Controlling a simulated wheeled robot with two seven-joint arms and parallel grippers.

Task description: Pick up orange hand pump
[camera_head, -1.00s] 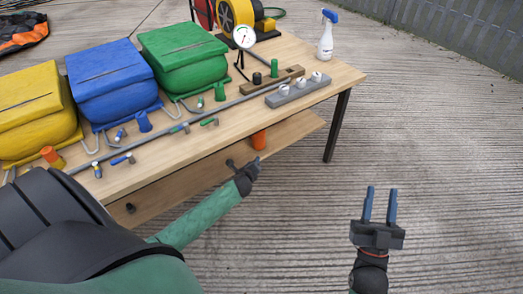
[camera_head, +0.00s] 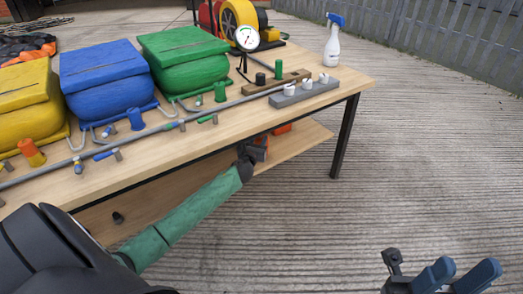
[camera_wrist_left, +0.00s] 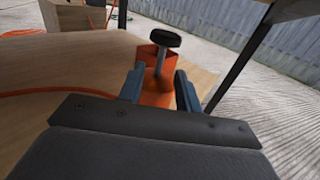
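The orange hand pump (camera_wrist_left: 157,92) stands on the lower shelf, with a dark round knob on a grey rod at its top. In the left wrist view it is between the two blue fingers of my left gripper (camera_wrist_left: 160,84), which look open around it; whether they touch it is unclear. In the head view my left gripper (camera_head: 259,150) is under the tabletop edge, and only a little orange shows there. My right gripper (camera_head: 463,268) is open and empty at the bottom right, away from the table.
The tabletop (camera_head: 205,145) overhangs the lower shelf (camera_head: 300,142). On top are yellow, blue (camera_head: 108,80) and green bins, a long grey pipe, a gauge (camera_head: 246,40), a grey block (camera_head: 305,94) and a spray bottle (camera_head: 333,42). A table leg (camera_head: 345,135) stands right of the left gripper.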

